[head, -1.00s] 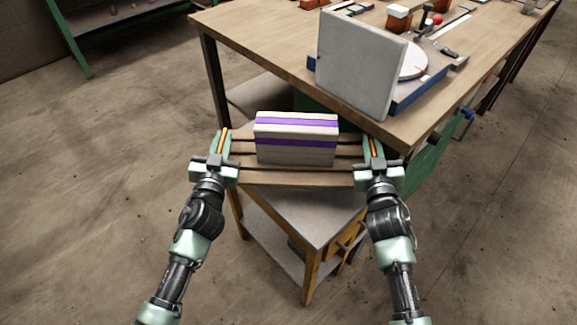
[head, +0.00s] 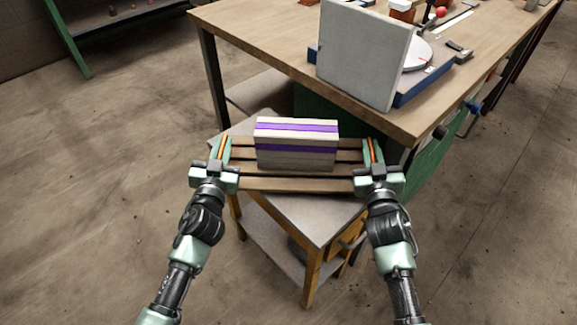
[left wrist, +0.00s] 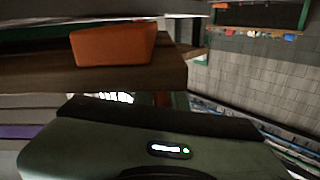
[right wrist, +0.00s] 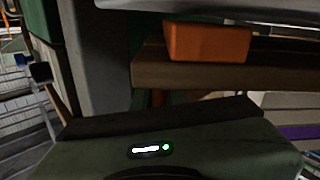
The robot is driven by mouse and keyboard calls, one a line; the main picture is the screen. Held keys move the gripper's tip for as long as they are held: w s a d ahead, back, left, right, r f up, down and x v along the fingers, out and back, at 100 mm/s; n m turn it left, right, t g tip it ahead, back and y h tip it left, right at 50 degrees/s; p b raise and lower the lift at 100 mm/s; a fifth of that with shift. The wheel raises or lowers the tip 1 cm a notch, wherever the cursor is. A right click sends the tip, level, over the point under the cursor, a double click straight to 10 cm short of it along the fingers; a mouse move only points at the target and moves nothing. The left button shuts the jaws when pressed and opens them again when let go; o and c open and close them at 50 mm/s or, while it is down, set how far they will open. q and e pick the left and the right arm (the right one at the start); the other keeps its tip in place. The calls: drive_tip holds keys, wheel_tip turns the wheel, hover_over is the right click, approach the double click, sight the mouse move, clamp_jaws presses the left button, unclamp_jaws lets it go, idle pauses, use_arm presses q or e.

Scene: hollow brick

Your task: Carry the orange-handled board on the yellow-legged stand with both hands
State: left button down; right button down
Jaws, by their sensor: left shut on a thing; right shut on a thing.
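The slatted wooden board (head: 300,185) carries a grey brick with purple stripes (head: 297,144) standing near its middle. My left gripper (head: 220,158) is shut on the board's left orange handle, which shows in the left wrist view (left wrist: 114,45). My right gripper (head: 373,158) is shut on the right orange handle, which shows in the right wrist view (right wrist: 207,41). The board looks about level in front of me, over the yellow-legged stand (head: 318,228). Whether it touches the stand's grey top I cannot tell.
A wooden workbench (head: 260,38) stands just behind the board, its near corner close to my right gripper. A grey slab (head: 363,55) stands upright on it beside a blue device (head: 430,80). Open concrete floor (head: 110,150) lies to the left.

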use_arm(q)
drive_tip(key=shift+a+f, duration=0.3)
use_arm(e)
drive_tip(key=shift+d+f, duration=0.2)
drive_tip(key=shift+f, duration=0.05)
use_arm(q)
drive_tip(key=c, duration=1.5)
unclamp_jaws()
use_arm(e)
drive_tip(key=c, duration=1.5)
unclamp_jaws()
use_arm(q)
drive_tip(key=shift+o, duration=0.3)
drive_tip(key=shift+d, duration=0.1)
use_arm(e)
drive_tip(key=shift+o, duration=0.2)
drive_tip(key=shift+a+r, duration=0.1)
use_arm(q)
drive_tip(key=shift+r, duration=0.1)
drive_tip(key=shift+s+d, duration=0.1)
use_arm(e)
drive_tip(key=shift+s+a, duration=0.1)
drive_tip(key=shift+s, duration=0.1)
use_arm(q)
drive_tip(key=s, duration=1.2)
use_arm(e)
drive_tip(key=s, duration=1.1)
drive_tip(key=shift+s, duration=0.4)
